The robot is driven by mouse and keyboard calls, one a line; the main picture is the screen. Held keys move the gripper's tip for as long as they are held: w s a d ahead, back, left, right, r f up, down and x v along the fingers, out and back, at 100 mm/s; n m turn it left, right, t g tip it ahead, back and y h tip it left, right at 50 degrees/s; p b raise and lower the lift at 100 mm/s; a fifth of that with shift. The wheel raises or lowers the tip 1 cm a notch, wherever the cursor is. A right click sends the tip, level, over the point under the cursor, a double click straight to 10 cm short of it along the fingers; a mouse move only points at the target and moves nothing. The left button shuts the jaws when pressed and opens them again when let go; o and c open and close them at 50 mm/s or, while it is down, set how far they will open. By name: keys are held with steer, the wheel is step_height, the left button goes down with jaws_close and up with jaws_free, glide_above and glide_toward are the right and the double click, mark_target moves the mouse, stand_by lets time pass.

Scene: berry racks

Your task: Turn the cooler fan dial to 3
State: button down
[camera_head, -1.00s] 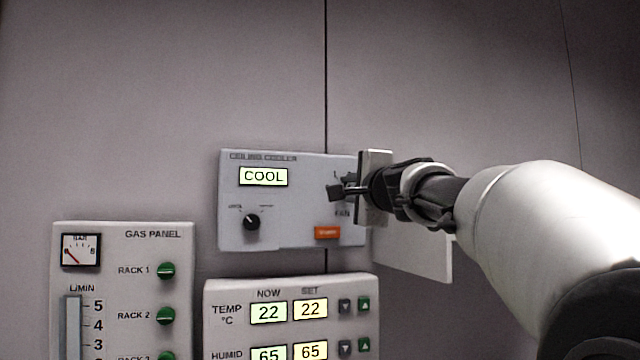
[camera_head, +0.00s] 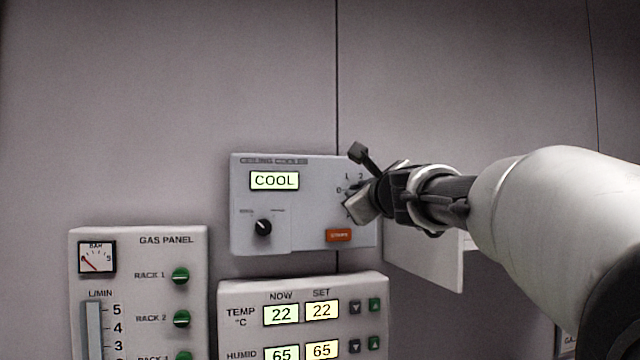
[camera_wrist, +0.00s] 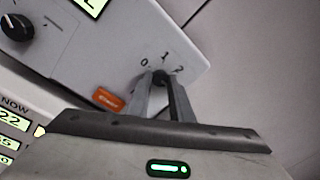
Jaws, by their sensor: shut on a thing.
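The ceiling cooler panel (camera_head: 310,225) is a pale box on the wall with a lit COOL display (camera_head: 275,180). Its fan dial (camera_wrist: 161,78) is a dark knob with 0, 1 and 2 printed around it; the rest of the scale is hidden. My gripper (camera_wrist: 160,88) is shut on the dial, a finger on each side of it. In the head view my gripper (camera_head: 357,192) is at the panel's right part and covers most of the dial. I cannot tell where the dial's pointer stands.
A second dark knob (camera_head: 263,227) sits at the panel's lower left. An orange button (camera_head: 339,235) is just below the dial area. Below are the temperature and humidity panel (camera_head: 235,297) and the gas panel (camera_head: 137,262). A white plate (camera_head: 425,262) stands right of the cooler panel.

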steer(key=shift+r+m+p, duration=0.2)
steer(key=shift+m+p, duration=0.2)
steer(key=shift+m, duration=0.4)
steer(key=c, duration=1.6)
jaws_free()
steer(key=shift+f, duration=0.15)
steer(key=shift+s, duration=0.1)
steer(key=s, duration=0.5)
steer(key=s+d, duration=0.1)
steer(key=s, duration=0.5)
steer(key=s+p, duration=0.1)
steer(key=s, duration=0.5)
steer(key=shift+s+d, duration=0.1)
steer(key=shift+d, duration=0.25)
